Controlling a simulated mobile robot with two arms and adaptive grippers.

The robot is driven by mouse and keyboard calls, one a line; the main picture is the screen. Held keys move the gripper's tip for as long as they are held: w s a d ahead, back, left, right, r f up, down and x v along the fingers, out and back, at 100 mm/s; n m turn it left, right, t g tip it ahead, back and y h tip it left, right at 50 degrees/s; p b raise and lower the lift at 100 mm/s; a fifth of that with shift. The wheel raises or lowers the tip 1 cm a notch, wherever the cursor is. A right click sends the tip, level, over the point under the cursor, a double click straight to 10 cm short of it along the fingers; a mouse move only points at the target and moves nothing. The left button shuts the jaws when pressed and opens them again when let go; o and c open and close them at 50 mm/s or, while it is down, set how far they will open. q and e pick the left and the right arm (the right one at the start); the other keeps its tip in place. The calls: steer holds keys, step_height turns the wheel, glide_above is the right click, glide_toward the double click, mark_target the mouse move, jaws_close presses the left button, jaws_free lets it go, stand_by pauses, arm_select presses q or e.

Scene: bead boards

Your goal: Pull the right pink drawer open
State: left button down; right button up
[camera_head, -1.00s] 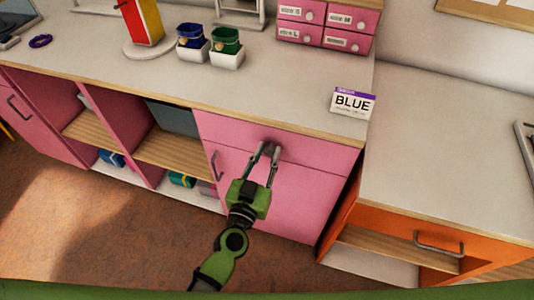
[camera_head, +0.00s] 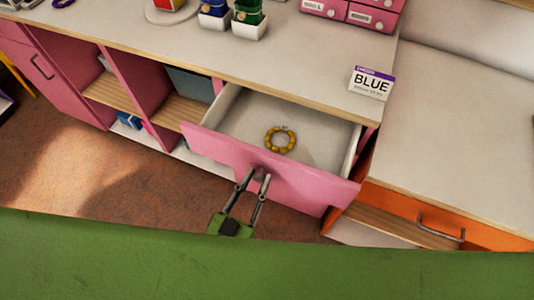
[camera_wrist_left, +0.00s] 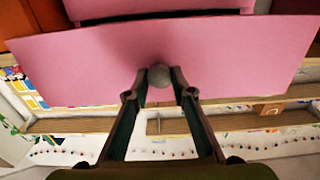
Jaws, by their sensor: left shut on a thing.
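The right pink drawer (camera_head: 300,185) stands pulled out from the counter, its inside showing. A yellow beaded ring (camera_head: 280,139) lies on the drawer floor. My left gripper (camera_head: 259,177) is at the middle of the drawer front, shut on its knob. In the left wrist view the round grey knob (camera_wrist_left: 160,76) sits between the fingertips (camera_wrist_left: 158,84), against the pink drawer front (camera_wrist_left: 80,62). My right gripper is not in view.
The pale counter (camera_head: 200,50) above holds a BLUE sign (camera_head: 371,82), white pots with blue and green items (camera_head: 249,20), and small pink drawers (camera_head: 350,10). An orange unit with a handle (camera_head: 440,228) stands at the right. Open brown floor (camera_head: 90,170) lies at the left.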

arm_select(q)
steer(key=v, duration=0.7)
steer(key=shift+p, duration=0.45)
steer(key=shift+d, duration=0.1)
steer(key=c, duration=1.8)
jaws_free()
steer(key=shift+w, duration=0.1)
steer(key=shift+o, duration=0.2)
steer(key=v, duration=1.2)
